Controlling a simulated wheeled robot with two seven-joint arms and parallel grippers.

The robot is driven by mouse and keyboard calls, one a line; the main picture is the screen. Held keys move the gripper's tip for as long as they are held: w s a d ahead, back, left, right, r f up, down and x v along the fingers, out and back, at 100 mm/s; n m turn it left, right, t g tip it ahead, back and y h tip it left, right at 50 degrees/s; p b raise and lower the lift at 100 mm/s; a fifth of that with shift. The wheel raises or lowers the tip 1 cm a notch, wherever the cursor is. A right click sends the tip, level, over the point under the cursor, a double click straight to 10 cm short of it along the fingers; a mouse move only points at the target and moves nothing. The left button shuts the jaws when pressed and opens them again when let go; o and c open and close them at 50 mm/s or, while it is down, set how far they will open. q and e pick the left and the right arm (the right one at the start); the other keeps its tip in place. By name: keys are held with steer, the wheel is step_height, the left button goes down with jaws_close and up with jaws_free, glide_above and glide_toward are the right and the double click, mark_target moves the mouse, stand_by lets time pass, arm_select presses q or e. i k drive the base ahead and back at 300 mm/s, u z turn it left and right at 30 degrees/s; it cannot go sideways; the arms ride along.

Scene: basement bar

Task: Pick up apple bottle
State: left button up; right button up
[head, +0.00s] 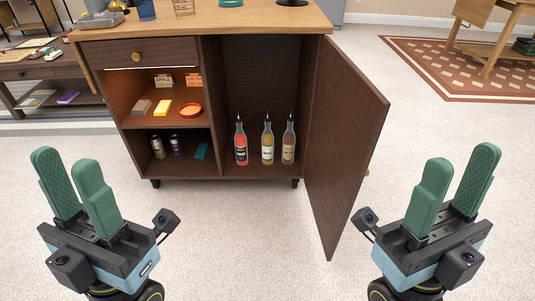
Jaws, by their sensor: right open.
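Three bottles with dark pourer tops stand upright in a row inside the open right compartment of the cabinet (212,105). The left one is a red bottle (241,148). The middle one is a yellow-green bottle (267,148), which looks like the apple bottle, though its label is too small to read surely. The right one is a brownish-pink bottle (288,148). My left gripper (66,162) is open and empty, in front of the cabinet at lower left. My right gripper (461,162) is open and empty, right of the open door. Both are apart from the bottles.
The cabinet door (345,140) stands open, jutting toward me between the bottles and my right gripper. Left shelves hold small boxes, an orange dish (191,110), cans and tags, one reading "APPLE" (163,79). The carpet (240,235) before the cabinet is clear.

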mark_target(268, 138)
steer(key=u, duration=0.6)
steer(key=i, duration=1.8)
steer(key=z, duration=0.15)
